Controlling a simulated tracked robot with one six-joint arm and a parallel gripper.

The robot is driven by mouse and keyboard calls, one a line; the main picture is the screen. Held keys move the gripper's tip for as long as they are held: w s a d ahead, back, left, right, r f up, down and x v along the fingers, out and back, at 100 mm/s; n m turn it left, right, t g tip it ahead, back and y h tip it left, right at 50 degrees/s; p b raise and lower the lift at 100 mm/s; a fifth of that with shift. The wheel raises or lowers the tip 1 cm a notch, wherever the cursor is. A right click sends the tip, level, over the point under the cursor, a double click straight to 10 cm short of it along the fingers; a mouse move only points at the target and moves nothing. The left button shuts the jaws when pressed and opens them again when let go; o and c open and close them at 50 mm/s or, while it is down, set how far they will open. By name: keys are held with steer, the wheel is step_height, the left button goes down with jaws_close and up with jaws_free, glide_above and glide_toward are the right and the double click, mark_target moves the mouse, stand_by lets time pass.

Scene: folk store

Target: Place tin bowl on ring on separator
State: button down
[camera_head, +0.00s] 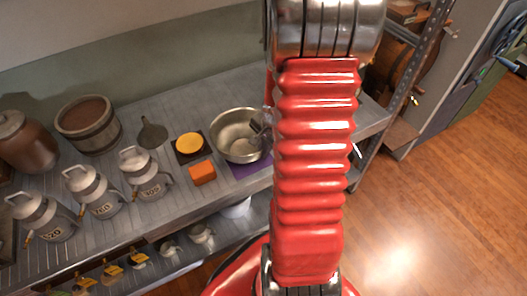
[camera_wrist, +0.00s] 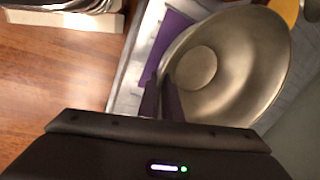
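The tin bowl (camera_head: 228,147) is a shiny, wide metal bowl at the right end of the grey shelf, by a purple mat (camera_head: 251,168). In the wrist view the bowl (camera_wrist: 240,70) fills the upper right, with the purple mat (camera_wrist: 172,33) beside its rim. My gripper (camera_wrist: 162,98) has its two dark fingers close together, one on each side of the near rim, and looks shut on it. In the head view the gripper (camera_head: 262,132) is partly hidden behind my red arm. I cannot make out for sure a ring or a separator.
Left of the bowl are an orange block (camera_head: 202,173), a yellow disc (camera_head: 189,143) on a dark square and a dark pan-like piece (camera_head: 152,134). Several numbered metal cans (camera_head: 99,196) line the shelf front. A wooden tub (camera_head: 89,128) stands behind. Wooden floor (camera_head: 440,180) lies open right.

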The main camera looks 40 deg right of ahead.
steer(key=shift+f, duration=0.2)
steer(key=c, duration=2)
jaws_free()
steer(key=shift+f, duration=0.1)
steer(key=v, duration=1.2)
